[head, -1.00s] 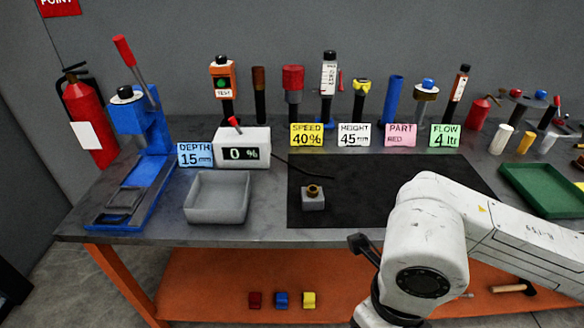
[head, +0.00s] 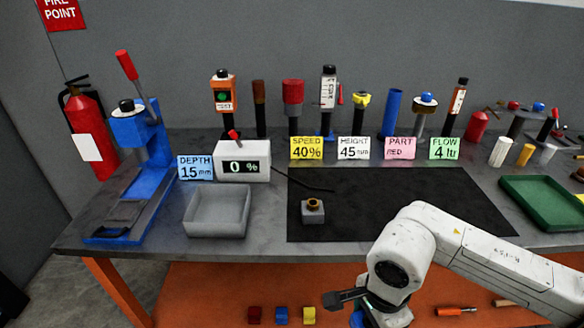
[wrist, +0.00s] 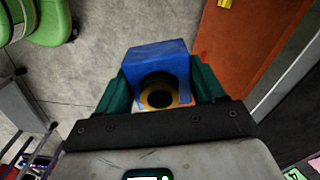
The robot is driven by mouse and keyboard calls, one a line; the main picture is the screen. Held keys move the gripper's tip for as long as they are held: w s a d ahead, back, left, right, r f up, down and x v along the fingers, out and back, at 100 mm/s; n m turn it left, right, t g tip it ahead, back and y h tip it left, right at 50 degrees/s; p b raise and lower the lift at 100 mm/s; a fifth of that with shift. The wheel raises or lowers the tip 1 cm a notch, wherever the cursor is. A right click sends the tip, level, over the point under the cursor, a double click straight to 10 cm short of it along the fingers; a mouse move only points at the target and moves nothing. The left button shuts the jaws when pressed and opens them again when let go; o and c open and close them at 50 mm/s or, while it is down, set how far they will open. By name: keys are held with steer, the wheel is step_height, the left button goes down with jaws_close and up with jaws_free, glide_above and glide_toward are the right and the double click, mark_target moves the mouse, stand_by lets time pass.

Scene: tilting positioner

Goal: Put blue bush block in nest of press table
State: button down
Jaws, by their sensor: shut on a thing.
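My gripper (wrist: 158,88) is shut on the blue bush block (wrist: 158,56) in the wrist view, with a green finger on each side. A dark round hole with a brass-coloured ring faces the camera. The blue press (head: 146,150) stands at the bench's left end. Its low table (head: 122,214) has a dark recessed area; I cannot tell whether that is the nest.
A grey tray (head: 217,222) sits right of the press. A grey block with a brass bush (head: 313,211) stands on the black mat (head: 390,215). Red (head: 254,315), blue (head: 281,315) and yellow (head: 309,315) blocks sit on the orange lower shelf (head: 210,290).

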steer(key=w+d+f+n, duration=0.4)
steer(key=f+n, duration=0.5)
steer(key=n, duration=0.5)
steer(key=shift+d, duration=0.4)
